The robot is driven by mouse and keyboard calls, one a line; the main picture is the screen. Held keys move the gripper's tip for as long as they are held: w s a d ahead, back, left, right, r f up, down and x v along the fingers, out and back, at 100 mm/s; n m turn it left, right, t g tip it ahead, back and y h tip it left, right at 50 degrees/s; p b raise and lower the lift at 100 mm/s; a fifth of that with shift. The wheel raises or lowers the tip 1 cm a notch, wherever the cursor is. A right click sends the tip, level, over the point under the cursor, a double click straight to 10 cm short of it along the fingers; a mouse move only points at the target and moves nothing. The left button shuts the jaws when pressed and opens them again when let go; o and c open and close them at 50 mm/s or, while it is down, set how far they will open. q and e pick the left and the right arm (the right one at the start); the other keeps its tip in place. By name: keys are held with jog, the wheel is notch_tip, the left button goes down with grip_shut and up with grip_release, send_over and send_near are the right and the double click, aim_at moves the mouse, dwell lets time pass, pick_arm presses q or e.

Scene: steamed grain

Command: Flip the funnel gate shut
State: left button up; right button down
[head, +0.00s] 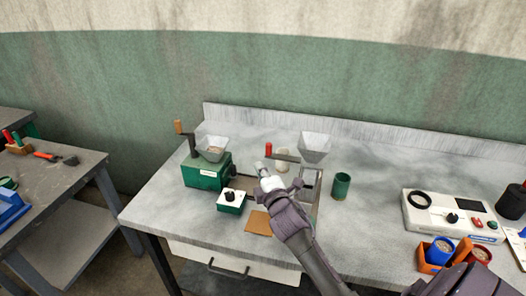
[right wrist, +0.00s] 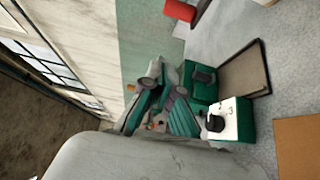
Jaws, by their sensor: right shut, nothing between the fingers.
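The grey funnel (head: 314,148) stands on a metal frame (head: 319,184) near the back of the bench. A flat grey bar (head: 286,157) sticks out to its left below the cone, with a red grip (head: 268,150) at its end; this looks like the gate. A red piece (right wrist: 180,10) at the top of the right wrist view may be the same grip. My right gripper (head: 262,170) is shut and empty, just below and left of the red grip, apparently apart from it. My left gripper is out of view.
A green mill (head: 206,172) with a hopper and crank stands left. A green box with a black knob (head: 231,204) and a tan mat (head: 258,222) lie in front.

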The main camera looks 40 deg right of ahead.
jog(key=w+d+p, duration=0.4)
jog(key=w+d, duration=0.2)
jog(key=w, duration=0.1)
dwell(0.4)
jog(key=shift+a, duration=0.1)
